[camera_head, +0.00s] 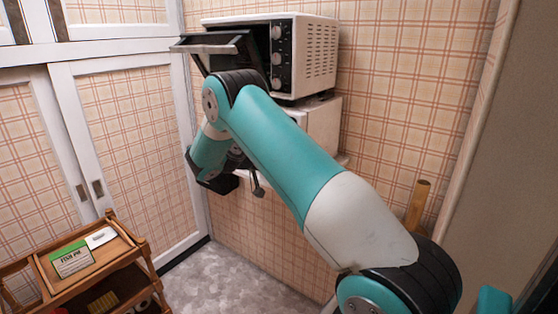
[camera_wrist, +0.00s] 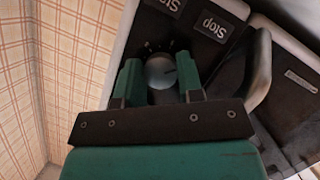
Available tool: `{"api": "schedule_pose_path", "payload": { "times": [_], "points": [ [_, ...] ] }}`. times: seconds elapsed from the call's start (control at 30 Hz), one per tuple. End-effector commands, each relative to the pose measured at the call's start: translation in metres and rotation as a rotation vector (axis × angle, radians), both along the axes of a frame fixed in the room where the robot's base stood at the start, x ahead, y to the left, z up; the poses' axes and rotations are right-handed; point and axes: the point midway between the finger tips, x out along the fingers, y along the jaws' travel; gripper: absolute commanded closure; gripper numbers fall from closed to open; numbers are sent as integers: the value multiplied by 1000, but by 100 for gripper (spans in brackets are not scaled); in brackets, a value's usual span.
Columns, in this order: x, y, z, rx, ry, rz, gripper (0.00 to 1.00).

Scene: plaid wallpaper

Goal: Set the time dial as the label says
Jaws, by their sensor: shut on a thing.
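In the wrist view a round silver-grey dial (camera_wrist: 160,72) sits on a dark panel, with small pale marks around it and a thin dark line on its face. My gripper (camera_wrist: 159,80) is shut on the dial, one green finger on each side. In the head view my gripper and this dial are hidden behind my arm, near a lower white appliance (camera_head: 322,125). A green and white "FISH PIE" box (camera_head: 72,259) lies on the cart; its smaller print is unreadable.
A white oven (camera_head: 315,55) with several knobs stands above, its door (camera_head: 210,43) open. A grey handle (camera_wrist: 260,70) is close to the right of my gripper in the wrist view. A wooden cart (camera_head: 130,262) stands lower left. The grey floor (camera_head: 240,275) is clear.

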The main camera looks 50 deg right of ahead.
Motion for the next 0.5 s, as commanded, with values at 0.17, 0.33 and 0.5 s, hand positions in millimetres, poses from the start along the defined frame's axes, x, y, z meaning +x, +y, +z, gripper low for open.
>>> {"api": "schedule_pose_path", "payload": {
  "times": [0.17,0.33,0.5],
  "points": [
    [2,2,-1,-10,132,4,89],
    [2,1,0,-19,227,5,89],
    [2,1,0,-24,286,5,89]
  ]
}}
